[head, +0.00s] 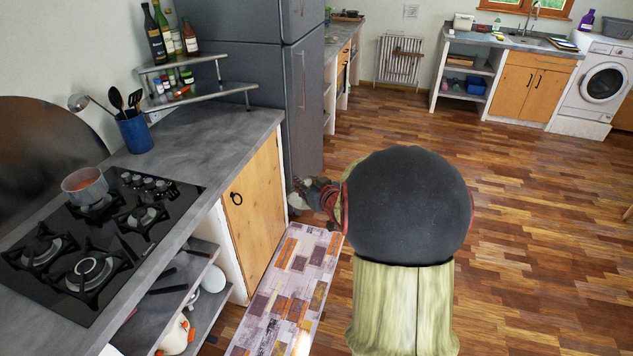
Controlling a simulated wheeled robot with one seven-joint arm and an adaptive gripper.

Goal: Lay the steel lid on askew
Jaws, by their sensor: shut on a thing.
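An open copper-coloured pot (84,188) stands upright on a back burner of the black hob, with reddish-orange contents showing inside. My gripper (304,194) is out to the right of the counter, above the floor and well apart from the pot. It is shut on a small pale grey thing, which looks like the steel lid (297,202). The lid's outline and tilt are hard to make out at this size. My own arm hides part of the gripper's wrist.
The black hob (95,240) has several bare burners. A corner shelf (200,94) holds bottles and jars. The grey counter (220,135) is clear between the hob and the fridge (300,100).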

